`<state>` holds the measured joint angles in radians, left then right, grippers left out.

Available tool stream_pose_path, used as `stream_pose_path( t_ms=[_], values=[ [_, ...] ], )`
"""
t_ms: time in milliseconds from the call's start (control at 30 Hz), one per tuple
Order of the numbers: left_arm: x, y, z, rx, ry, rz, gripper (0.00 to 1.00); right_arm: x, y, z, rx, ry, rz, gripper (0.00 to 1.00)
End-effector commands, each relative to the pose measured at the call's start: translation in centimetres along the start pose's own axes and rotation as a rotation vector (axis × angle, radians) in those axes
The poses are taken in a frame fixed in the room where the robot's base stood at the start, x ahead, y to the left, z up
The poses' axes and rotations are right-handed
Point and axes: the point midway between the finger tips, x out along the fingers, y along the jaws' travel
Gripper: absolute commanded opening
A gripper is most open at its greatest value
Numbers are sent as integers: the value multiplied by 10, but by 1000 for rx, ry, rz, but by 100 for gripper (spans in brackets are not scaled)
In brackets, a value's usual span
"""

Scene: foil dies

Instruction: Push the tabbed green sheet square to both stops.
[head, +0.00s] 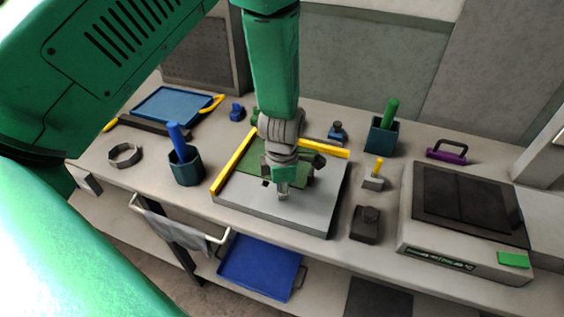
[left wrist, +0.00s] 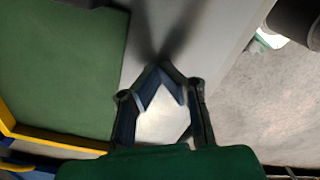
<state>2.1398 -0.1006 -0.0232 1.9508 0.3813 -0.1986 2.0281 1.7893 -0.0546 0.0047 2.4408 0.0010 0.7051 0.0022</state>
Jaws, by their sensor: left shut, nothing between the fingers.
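The green sheet (head: 248,169) lies flat on a grey plate (head: 260,207), toward its back left; it also fills the upper left of the left wrist view (left wrist: 60,75). A yellow stop (head: 234,162) runs along the plate's left side and another (head: 325,149) along its back. My left arm hides the corner between them and part of the sheet. Contact with the stops is unclear; the tab cannot be made out. My left gripper (head: 283,196) points down over the plate, beside the sheet's front right. Its fingertips (left wrist: 164,68) are together and empty.
A blue cup (head: 187,170) stands left of the plate. A dark block (head: 366,224), a small yellow-handled piece (head: 373,180) and a large machine (head: 460,240) stand to the right. A teal holder (head: 381,138) is behind. The plate's front is bare.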

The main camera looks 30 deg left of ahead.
Motion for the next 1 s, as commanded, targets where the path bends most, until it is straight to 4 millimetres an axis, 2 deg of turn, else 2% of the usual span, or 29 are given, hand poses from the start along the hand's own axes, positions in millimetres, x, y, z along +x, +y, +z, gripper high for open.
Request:
stream_pose_path(
  t_ms=[167, 1000],
  values=[
    [4, 0, 0, 0, 0, 0, 0, 2, 0, 0, 0, 0, 0, 0],
    [2, 0, 0, 0, 0, 0, 0, -5, 0, 0, 0, 0, 0, 0]
  ],
)
